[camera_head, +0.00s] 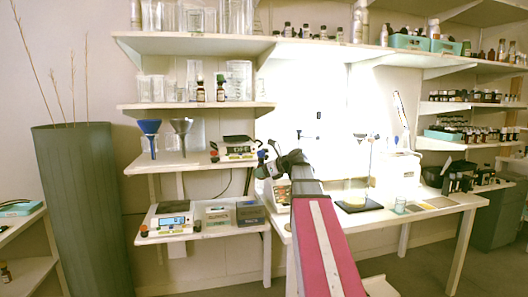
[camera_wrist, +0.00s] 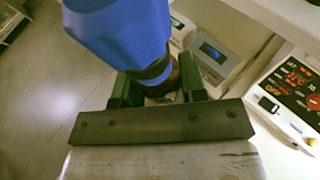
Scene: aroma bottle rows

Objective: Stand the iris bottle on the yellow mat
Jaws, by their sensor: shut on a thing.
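My gripper (camera_head: 264,160) is at the end of the raised arm, in front of the small shelves in the head view. In the wrist view my gripper (camera_wrist: 155,92) has its dark green fingers shut on a bottle with a large blue top (camera_wrist: 120,35). Only a bit of its dark brown body shows between the fingers, and no label can be read. A small blue spot at the gripper in the head view appears to be this bottle's top (camera_head: 262,153). A flat yellowish mat (camera_head: 440,202) lies on the right table, well apart from my gripper.
A device with a display (camera_head: 172,219) and grey boxes (camera_head: 250,213) stand on the low shelf. Another device (camera_head: 236,151) and two funnels (camera_head: 149,128) stand on the shelf above. The right table also holds a black stand base (camera_head: 359,205) and a glass beaker (camera_head: 400,206).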

